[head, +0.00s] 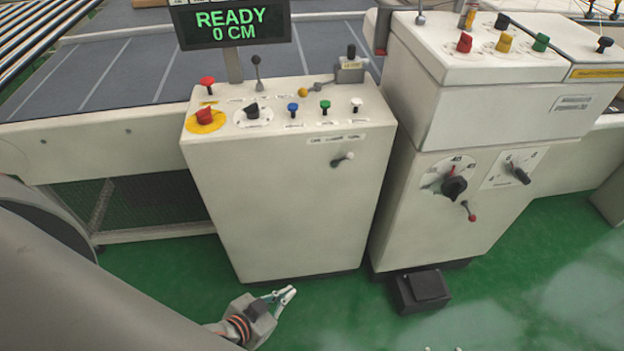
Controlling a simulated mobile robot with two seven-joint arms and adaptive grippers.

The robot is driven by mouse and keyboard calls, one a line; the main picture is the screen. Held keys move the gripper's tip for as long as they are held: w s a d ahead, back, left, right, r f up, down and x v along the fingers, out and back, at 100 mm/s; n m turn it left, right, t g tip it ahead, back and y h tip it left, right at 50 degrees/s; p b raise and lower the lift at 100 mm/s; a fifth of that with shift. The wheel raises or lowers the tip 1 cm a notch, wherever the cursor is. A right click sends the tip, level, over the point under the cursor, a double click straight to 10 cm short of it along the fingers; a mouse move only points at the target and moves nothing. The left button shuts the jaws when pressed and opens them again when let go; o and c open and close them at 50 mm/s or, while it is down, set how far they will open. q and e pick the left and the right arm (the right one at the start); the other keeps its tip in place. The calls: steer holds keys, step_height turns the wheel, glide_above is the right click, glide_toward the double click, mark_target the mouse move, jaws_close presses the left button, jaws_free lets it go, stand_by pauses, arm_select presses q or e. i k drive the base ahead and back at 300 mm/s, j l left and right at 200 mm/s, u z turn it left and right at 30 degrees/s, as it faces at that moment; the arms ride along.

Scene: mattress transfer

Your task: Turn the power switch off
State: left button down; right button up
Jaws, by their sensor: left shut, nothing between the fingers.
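A red rotary knob on a round yellow plate (205,118) is at the left of the front cabinet's sloping top. A black rotary knob (252,111) on a white plate is to its right. The labels are too small to read, so I cannot tell which control is the power switch. The display (230,24) reads READY, 0 CM. My left gripper (287,295) is low over the green floor, in front of the cabinet's base. It is shut and empty, well below and apart from the controls. Two pale specks at the bottom edge may be my right gripper's fingertips (443,349).
The front cabinet (290,210) also has blue, green and white knobs and a lever. The right cabinet (455,200) has a large black dial (454,188) and coloured knobs on top. A black box (421,290) sits at its foot. The green floor in front is mostly clear.

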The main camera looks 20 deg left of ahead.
mark_target(204, 116)
steer(key=u, duration=1.4)
